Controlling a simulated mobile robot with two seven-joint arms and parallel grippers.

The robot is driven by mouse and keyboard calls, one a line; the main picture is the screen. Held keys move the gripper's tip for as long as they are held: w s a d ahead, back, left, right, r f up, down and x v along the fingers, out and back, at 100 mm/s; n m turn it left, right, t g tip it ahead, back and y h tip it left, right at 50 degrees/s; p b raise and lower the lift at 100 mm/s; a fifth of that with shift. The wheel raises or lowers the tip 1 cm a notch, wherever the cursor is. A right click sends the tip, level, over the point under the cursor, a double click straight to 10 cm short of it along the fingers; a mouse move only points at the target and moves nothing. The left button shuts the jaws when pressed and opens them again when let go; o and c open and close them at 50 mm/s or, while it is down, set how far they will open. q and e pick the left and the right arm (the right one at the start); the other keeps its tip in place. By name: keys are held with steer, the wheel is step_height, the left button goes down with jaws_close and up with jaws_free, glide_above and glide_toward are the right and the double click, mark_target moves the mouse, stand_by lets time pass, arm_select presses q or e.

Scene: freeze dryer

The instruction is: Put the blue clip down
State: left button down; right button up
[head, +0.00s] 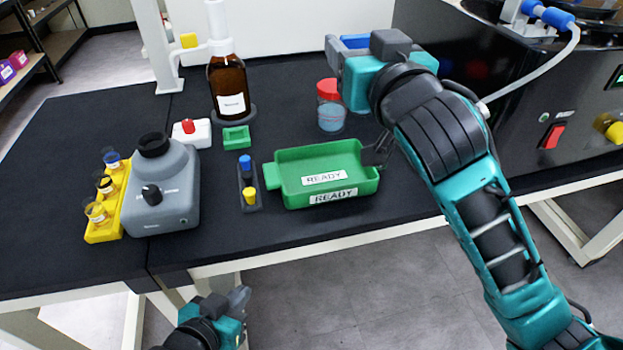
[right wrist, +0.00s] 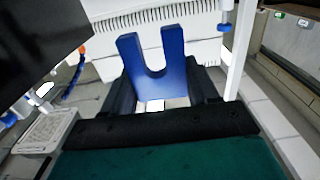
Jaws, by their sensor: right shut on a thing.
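The blue clip (right wrist: 152,65) is a U-shaped piece with two upright prongs. In the right wrist view it stands between the dark fingers of my right gripper (right wrist: 160,95), which is shut on it. In the head view a bit of the blue clip (head: 355,41) shows behind my right gripper (head: 340,50), which is raised over the back of the bench, above the red-lidded jar. My left gripper (head: 238,302) is low, in front of the bench's front edge; its fingers are too small to tell open from shut.
The black bench (head: 290,240) holds a green READY tray (head: 285,180), a small rack (head: 248,187), a grey device (head: 165,190), a yellow vial rack (head: 105,200), a brown bottle (head: 228,85) and a red-lidded jar (head: 331,110). A black machine (head: 560,100) stands right. The bench's front left is clear.

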steer(key=shift+f, duration=0.4)
step_height(320, 180, down, 20)
steer(key=b, duration=0.7)
steer(key=shift+r, duration=0.25)
steer(key=shift+f, duration=0.15)
steer(key=o, duration=1)
